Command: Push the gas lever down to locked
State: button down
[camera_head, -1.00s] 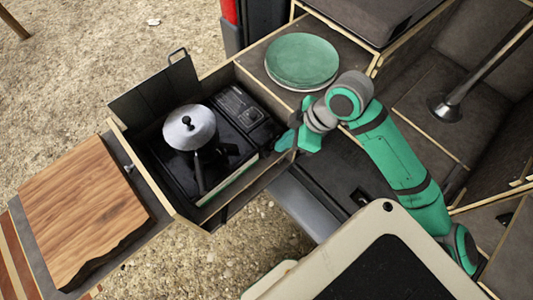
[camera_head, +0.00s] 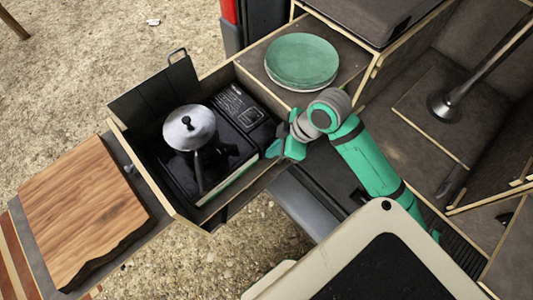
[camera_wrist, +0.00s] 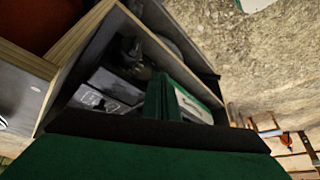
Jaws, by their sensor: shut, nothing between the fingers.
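A black camping stove (camera_head: 241,160) sits inside a pulled-out wooden drawer, with a metal pot (camera_head: 189,128) on its burner. Its control panel (camera_head: 240,108) with pale markings is on the right side, and it also shows in the wrist view (camera_wrist: 97,101). The gas lever cannot be made out in either view; it is too small or hidden. My gripper (camera_head: 276,150) is shut and empty, at the drawer's right wall close to the stove's near right corner. In the wrist view the green fingers (camera_wrist: 160,97) are together in front of the stove. I cannot tell whether they touch it.
The drawer's right wall (camera_head: 262,180) stands between much of my arm and the stove. Stacked green plates (camera_head: 302,60) lie on the counter behind. A wooden board (camera_head: 82,212) lies at left. A pale-framed dark panel (camera_head: 385,270) is in front.

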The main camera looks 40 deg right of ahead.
jog(key=shift+s+d+f, duration=0.25)
jog(key=shift+s+d, duration=0.75)
jog(key=shift+s, duration=0.05)
jog(key=v, duration=1.1)
jog(key=shift+f, duration=0.15)
